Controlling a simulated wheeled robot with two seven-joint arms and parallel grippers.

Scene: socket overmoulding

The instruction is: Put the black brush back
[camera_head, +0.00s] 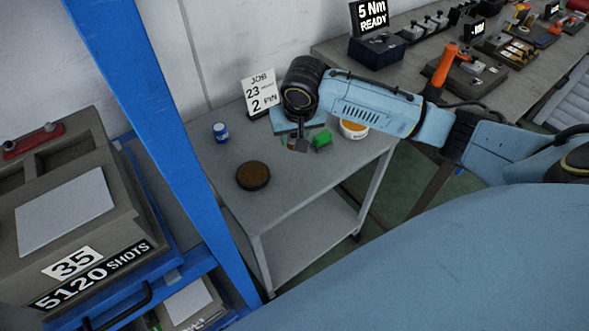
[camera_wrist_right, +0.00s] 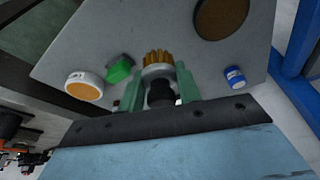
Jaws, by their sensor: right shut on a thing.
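My right gripper (camera_head: 297,141) reaches in from the right over the small grey table. In the right wrist view its green fingers (camera_wrist_right: 159,87) are shut on the brush (camera_wrist_right: 158,58), which has golden bristles, a grey collar and a black handle end. The bristles point away from the wrist, toward the table top. In the head view the brush is mostly hidden under the gripper, and I cannot tell whether it touches the table. My left gripper is not in view.
On the grey table (camera_head: 215,165) are a round brown disc (camera_head: 253,176), a blue can (camera_head: 220,132), a green object (camera_head: 321,140) and a white tub with orange contents (camera_head: 353,129). A job card (camera_head: 262,93) stands behind. A blue post (camera_head: 150,120) rises at left.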

